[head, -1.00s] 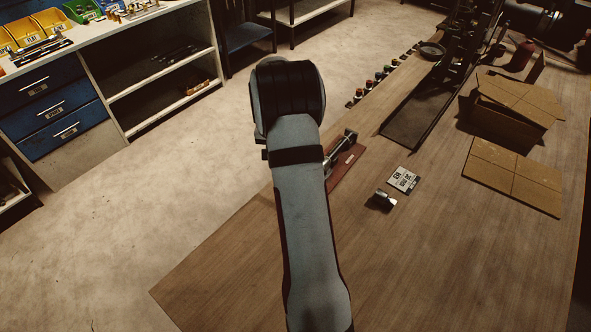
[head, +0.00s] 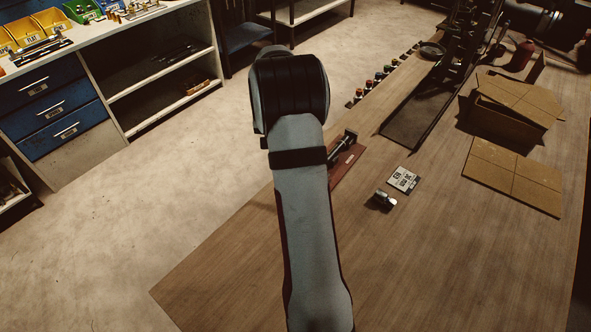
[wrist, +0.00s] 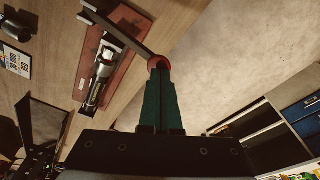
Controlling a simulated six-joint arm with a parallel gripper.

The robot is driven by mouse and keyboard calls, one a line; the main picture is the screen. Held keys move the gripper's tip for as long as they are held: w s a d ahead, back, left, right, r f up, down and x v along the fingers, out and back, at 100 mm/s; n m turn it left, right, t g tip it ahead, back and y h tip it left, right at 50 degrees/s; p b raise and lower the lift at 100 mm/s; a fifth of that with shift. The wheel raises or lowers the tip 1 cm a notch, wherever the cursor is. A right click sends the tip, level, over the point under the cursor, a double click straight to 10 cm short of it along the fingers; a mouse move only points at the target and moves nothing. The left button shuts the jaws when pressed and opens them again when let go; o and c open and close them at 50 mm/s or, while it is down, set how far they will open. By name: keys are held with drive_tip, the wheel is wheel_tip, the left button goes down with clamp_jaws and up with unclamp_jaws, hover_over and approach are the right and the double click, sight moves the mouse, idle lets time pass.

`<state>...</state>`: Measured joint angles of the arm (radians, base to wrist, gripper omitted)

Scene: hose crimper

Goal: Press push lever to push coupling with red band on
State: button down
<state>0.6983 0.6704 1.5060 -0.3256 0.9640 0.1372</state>
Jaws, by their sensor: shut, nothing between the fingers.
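In the wrist view my gripper (wrist: 160,84) is shut and empty, its green fingers together. The fingertips are at the red knob (wrist: 158,62) on the end of the dark push lever (wrist: 118,32); they look touching or very close. The lever runs up-left across a red base plate (wrist: 122,68). A silver cylindrical assembly (wrist: 98,84) lies along this plate; I cannot make out a red band on it. In the head view my arm hides the gripper and part of the fixture, leaving some of the red base plate (head: 345,167) visible.
A loose silver fitting (head: 385,199) lies on the bench beside a printed card (head: 404,180). Several colour-banded pieces (head: 380,79) line the bench's far edge. A dark rack (head: 415,115) and cardboard (head: 512,177) stand to the right. The near bench is clear.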

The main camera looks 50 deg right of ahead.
wheel_tip(320, 180, up, 9)
idle(0.6)
drive_tip(key=s+a+r+n+y, duration=0.1)
drive_tip(key=s+a+r+n, duration=0.2)
drive_tip(key=a, duration=0.9)
drive_tip(key=s+a+r+y, duration=0.15)
drive_tip(key=s+a, duration=0.25)
drive_tip(key=a, duration=0.7)
drive_tip(key=s+a+f+n+g, duration=0.1)
drive_tip(key=s+a+f+n, duration=0.2)
drive_tip(key=s+a, duration=0.9)
drive_tip(key=s+y, duration=0.1)
drive_tip(key=s, duration=0.4)
drive_tip(key=shift+a+f, duration=0.3)
drive_tip(key=shift+a, duration=0.1)
